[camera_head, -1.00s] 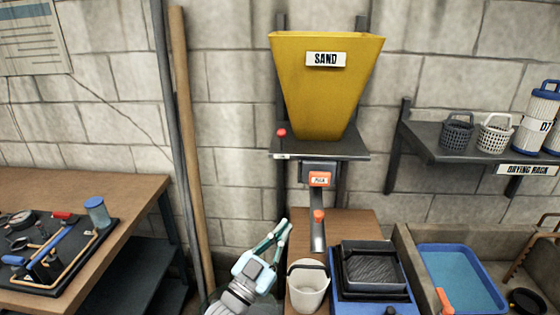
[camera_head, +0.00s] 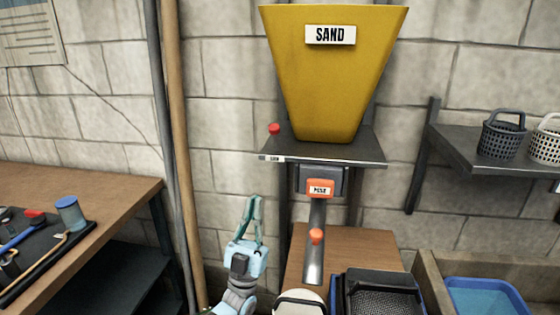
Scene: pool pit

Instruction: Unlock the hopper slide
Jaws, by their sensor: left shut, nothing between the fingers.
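The yellow sand hopper (camera_head: 335,90) stands on a dark shelf (camera_head: 350,150) against the block wall. A small red knob (camera_head: 274,129) is at the shelf's left. Under the shelf is a grey housing with an orange labelled block (camera_head: 320,189); its lettering is too small to read surely. Below it a grey metal chute (camera_head: 314,262) slopes down, with an orange knob (camera_head: 317,236) on it. My left gripper (camera_head: 254,203) points up, shut and empty, left of the chute and below the shelf, touching neither as far as I can see. My right gripper is not in view.
A white bucket (camera_head: 300,303) stands below the chute, cut off by the lower edge. A black sieve tray (camera_head: 380,292) and a blue basin (camera_head: 485,296) are to its right. A drying shelf (camera_head: 470,155) with baskets is at right.

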